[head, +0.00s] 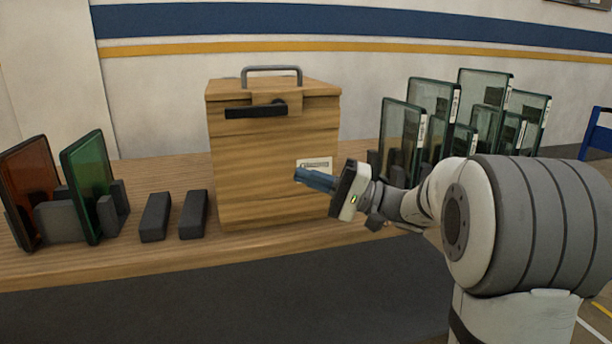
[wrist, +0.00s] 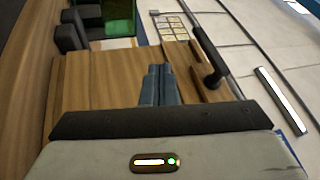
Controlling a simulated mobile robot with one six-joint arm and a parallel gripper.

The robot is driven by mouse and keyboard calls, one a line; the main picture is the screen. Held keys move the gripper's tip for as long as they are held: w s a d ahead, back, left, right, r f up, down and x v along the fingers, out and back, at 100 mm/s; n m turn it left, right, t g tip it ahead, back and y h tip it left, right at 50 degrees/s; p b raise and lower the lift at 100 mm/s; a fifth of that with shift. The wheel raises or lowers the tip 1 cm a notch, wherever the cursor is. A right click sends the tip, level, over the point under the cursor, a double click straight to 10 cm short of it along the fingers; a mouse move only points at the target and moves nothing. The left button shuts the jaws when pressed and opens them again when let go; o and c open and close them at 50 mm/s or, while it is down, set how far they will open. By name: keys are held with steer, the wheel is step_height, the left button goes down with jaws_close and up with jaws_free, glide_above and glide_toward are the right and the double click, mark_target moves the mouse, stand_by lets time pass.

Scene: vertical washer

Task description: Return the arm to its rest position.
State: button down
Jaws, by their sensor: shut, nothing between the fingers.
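My gripper (head: 300,175) is shut and empty, its blue-grey fingers together and pointing left. In the head view it shows in front of the lower right of the wooden box (head: 262,180), overlapping its white label (head: 314,163). I cannot tell how far from the box it is. My arm reaches in from the right. In the wrist view the closed fingers (wrist: 158,72) point up the picture, with the wooden box front (wrist: 95,80) behind them and its dark handle (wrist: 208,57) to their right.
The box stands on a wooden table (head: 110,265), with a grey top handle (head: 271,69). To its left are an orange pane (head: 30,190) and a green pane (head: 88,185) in holders, and two dark blocks (head: 193,214). Several glass panes (head: 402,130) stand at right, close behind my arm.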

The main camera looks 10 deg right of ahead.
steer(key=s+a+r+g+h+p, duration=0.1)
steer(key=s+a+g+h+p, duration=0.1)
steer(key=s+h+p, duration=0.4)
steer(key=s+a+g+h+p, duration=0.2)
steer(key=s+g+h+p, duration=0.15)
steer(key=s+p, duration=0.55)
steer(key=s+d+r+n+t+h+p, duration=0.1)
steer(key=s+d+r+t+h+p, duration=0.2)
steer(key=s+d+h+p, duration=0.5)
steer(key=d+r+h+p, duration=0.1)
steer(key=d+h+p, duration=0.2)
steer(key=d+p, duration=0.1)
steer(key=shift+s+d+r+n+p, duration=0.15)
steer(key=shift+s+r+n+p, duration=0.05)
steer(key=shift+n+p, duration=0.1)
